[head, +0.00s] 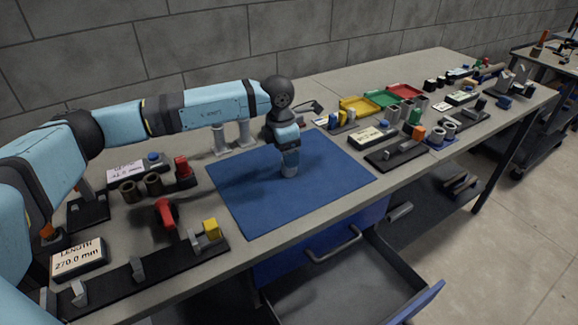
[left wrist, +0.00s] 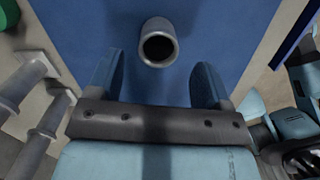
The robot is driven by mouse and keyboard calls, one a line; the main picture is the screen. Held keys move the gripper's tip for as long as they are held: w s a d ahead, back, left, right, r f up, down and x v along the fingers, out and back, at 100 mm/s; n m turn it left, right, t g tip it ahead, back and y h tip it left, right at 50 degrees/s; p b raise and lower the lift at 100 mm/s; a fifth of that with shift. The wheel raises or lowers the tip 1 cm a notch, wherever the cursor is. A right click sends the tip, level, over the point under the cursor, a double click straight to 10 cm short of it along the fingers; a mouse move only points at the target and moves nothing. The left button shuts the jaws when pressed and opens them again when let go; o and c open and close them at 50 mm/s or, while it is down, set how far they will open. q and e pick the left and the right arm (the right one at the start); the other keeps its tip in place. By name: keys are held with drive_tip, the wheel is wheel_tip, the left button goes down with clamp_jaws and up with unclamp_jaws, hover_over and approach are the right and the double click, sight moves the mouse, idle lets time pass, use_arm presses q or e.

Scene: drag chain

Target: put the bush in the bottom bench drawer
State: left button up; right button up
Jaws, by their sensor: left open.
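The bush (left wrist: 158,42) is a short grey hollow cylinder standing upright on the blue mat (head: 240,200). In the head view its lower part (head: 289,172) shows just under my left gripper (head: 290,161). In the left wrist view my left gripper (left wrist: 156,72) is open, a finger to each side, with the bush centred between them and slightly ahead of the tips. I see no finger contact with it. The bottom bench drawer (head: 350,285) is pulled open below the bench top, and its visible grey floor is bare. My right gripper is not in view.
A shut blue drawer with a handle (head: 335,246) is above the open one. Grey posts (head: 220,138) stand behind the mat. Gauges and a red clamp (head: 166,212) are at left; coloured bins (head: 382,98) and fixtures at right. The mat around the bush is clear.

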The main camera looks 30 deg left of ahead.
sight(287, 173)
use_arm(q)
drive_tip(key=f, duration=0.2)
drive_tip(key=w+f, duration=0.1)
drive_tip(key=f, duration=0.1)
drive_tip(key=shift+d+f, duration=0.2)
drive_tip(key=shift+f, duration=0.1)
drive_tip(key=c, duration=1.2)
drive_tip(key=shift+c, duration=0.2)
drive_tip(key=shift+r, duration=0.15)
